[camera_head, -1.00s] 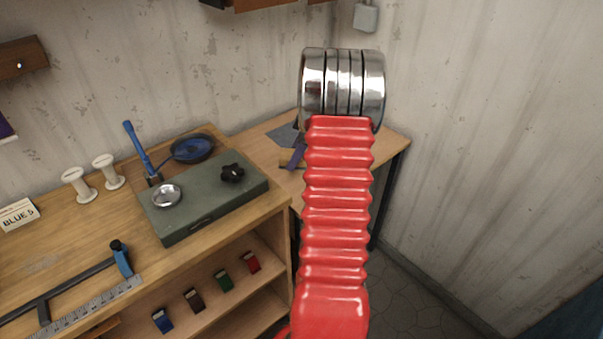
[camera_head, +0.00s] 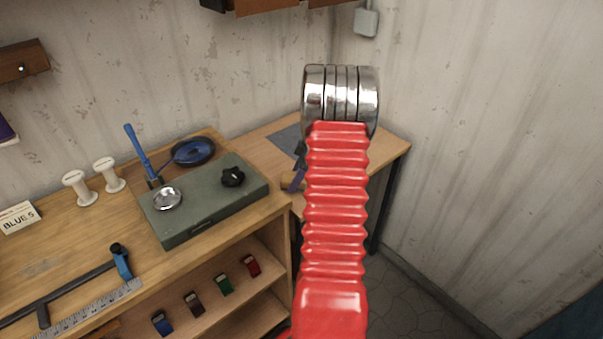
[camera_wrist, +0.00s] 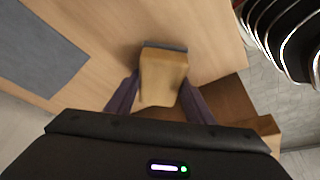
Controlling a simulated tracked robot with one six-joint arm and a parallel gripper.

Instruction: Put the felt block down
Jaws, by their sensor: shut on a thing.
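The felt block (camera_wrist: 163,72) is a pale wooden block with a thin grey-blue layer along its far end. In the wrist view it sits between the two purple fingers of my gripper (camera_wrist: 161,88), which is shut on it. It is over the wooden side table, near an edge; I cannot tell whether it touches the top. In the head view my gripper's purple fingers (camera_head: 297,170) show beside my red arm, which hides most of the block.
A flat grey-blue mat (camera_wrist: 40,50) lies on the side table (camera_head: 385,143), with bare wood around it. The workbench (camera_head: 90,235) at left holds a green box (camera_head: 205,205), a blue-handled tool (camera_head: 140,150), white spools (camera_head: 108,174) and a ruler (camera_head: 90,308). Walls close the corner.

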